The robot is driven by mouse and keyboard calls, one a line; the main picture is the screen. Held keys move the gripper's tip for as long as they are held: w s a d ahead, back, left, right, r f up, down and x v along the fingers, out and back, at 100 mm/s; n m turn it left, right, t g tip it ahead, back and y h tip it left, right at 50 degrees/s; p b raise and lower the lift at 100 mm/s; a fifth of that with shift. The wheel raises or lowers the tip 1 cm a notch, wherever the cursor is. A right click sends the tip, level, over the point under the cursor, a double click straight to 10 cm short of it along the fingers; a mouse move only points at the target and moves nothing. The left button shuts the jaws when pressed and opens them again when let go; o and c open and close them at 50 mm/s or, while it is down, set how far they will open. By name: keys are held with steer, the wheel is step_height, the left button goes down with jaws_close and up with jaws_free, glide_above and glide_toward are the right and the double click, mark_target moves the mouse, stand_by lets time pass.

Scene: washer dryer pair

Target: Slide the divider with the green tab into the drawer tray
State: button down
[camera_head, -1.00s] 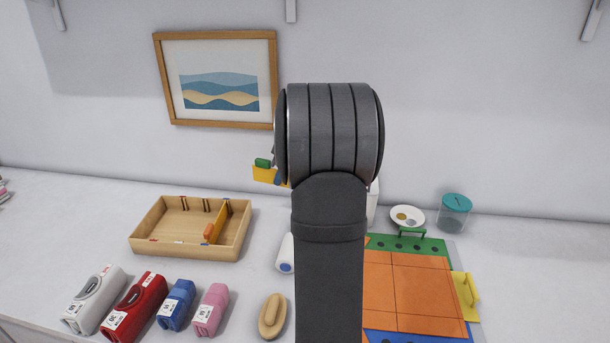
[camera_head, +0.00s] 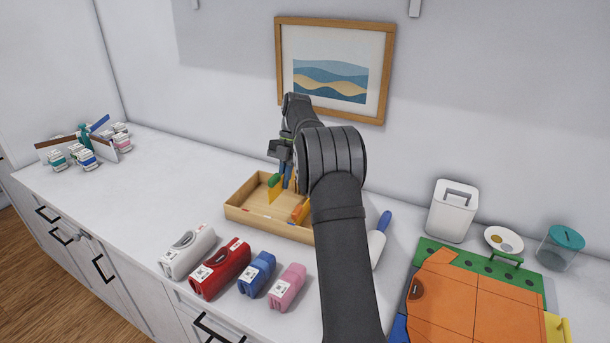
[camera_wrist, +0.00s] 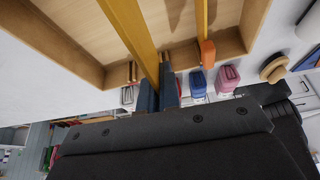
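My gripper (camera_head: 286,174) is shut on a yellow divider with a green tab (camera_head: 274,180). The divider (camera_head: 276,194) hangs upright over the left part of the wooden drawer tray (camera_head: 240,211); I cannot tell whether its lower edge is inside the walls. In the wrist view the divider (camera_wrist: 134,32) runs upward from between the blue fingers (camera_wrist: 158,97), and its green tab is hidden. A second yellow divider (camera_wrist: 201,20) with an orange tab (camera_wrist: 207,53) stands in the tray, to the right of the held one. My arm hides the tray's right end.
White (camera_head: 188,251), red (camera_head: 220,268), blue (camera_head: 257,273) and pink (camera_head: 287,287) containers stand in front of the tray. A lint roller (camera_head: 379,238) lies to its right, near the orange board (camera_head: 470,295). A framed picture (camera_head: 333,72) hangs behind.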

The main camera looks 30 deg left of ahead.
mark_target(280, 215)
steer(key=shift+n, duration=0.4)
steer(key=shift+s+a+f, duration=0.15)
steer(key=shift+f, duration=1.9)
steer(key=shift+s+a+f, duration=0.1)
steer(key=shift+a+f, duration=0.05)
steer(key=shift+f, duration=1.9)
steer(key=c, duration=1.6)
jaws_free()
steer(key=shift+o, duration=0.2)
step_height(280, 215, up, 7)
